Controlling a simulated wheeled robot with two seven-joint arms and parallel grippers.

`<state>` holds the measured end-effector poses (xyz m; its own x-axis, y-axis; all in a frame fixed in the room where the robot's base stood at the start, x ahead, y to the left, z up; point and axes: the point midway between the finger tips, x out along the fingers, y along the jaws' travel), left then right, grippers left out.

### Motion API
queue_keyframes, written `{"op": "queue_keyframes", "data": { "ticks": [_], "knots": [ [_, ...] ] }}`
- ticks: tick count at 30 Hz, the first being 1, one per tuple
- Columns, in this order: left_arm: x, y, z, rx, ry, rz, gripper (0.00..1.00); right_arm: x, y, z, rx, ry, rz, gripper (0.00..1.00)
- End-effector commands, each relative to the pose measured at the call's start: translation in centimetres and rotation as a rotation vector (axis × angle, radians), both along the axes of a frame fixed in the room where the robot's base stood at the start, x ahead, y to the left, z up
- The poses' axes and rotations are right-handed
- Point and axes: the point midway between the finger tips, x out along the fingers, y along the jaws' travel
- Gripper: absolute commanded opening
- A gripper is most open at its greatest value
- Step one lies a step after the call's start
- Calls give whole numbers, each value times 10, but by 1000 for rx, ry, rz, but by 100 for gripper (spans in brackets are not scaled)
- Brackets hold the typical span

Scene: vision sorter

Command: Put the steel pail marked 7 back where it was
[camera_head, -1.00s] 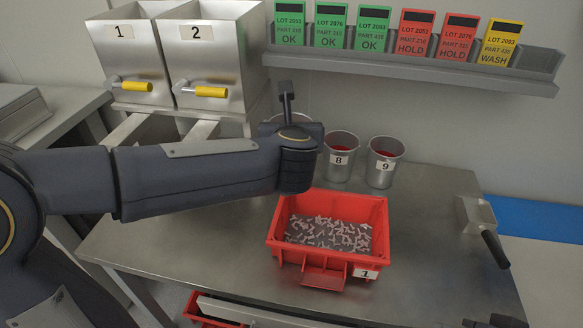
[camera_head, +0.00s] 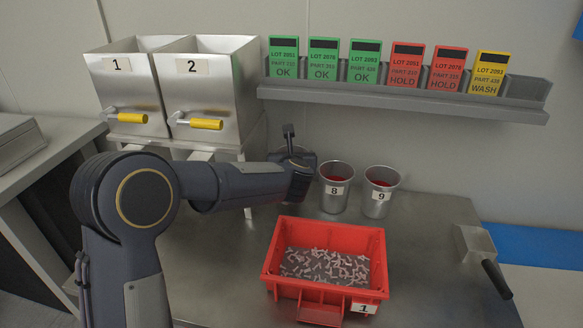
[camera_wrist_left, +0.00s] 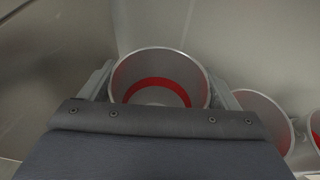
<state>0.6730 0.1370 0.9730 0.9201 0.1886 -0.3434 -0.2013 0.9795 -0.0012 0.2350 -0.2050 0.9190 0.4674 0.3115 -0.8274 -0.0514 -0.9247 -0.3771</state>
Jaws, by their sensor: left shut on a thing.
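My left gripper (camera_head: 292,162) is at the back of the steel table, left of the pail marked 8. In the left wrist view, it is shut on a steel pail (camera_wrist_left: 133,69) with a red band inside, one finger on each side. The pail is upright and looks empty. Its number does not show, and in the head view my gripper and forearm hide most of it. I cannot tell whether its base touches the table. The pail marked 8 (camera_head: 335,197) and the pail marked 9 (camera_head: 377,204) stand in a row to its right. My right gripper is not in view.
A red bin marked 1 (camera_head: 318,237) holding small pale parts stands in front. Hoppers 1 (camera_head: 128,90) and 2 (camera_head: 205,85) are behind my arm. A card shelf (camera_head: 405,102) hangs above the pails. A scoop (camera_head: 476,243) lies right. The table between bin and scoop is clear.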

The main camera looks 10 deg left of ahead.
Motion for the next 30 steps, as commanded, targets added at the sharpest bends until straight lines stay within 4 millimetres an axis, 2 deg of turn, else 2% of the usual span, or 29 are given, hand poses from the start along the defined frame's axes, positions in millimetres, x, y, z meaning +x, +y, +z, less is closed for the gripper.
{"op": "queue_keyframes", "data": {
  "ticks": [3, 6, 20, 21, 24, 30],
  "knots": [
    [5, 1, -21, 2, 3, 1, 37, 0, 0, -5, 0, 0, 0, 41],
    [4, 1, -33, 2, 2, 1, 37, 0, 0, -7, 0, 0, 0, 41],
    [4, 1, -40, -1, 0, 1, 37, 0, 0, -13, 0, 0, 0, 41],
    [4, 1, -39, -1, 1, 1, 87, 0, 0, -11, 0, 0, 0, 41],
    [4, 1, -39, 0, 1, 1, 100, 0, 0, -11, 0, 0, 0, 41],
    [4, 1, -38, 0, 1, 1, 100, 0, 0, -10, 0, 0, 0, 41]
  ]
}}
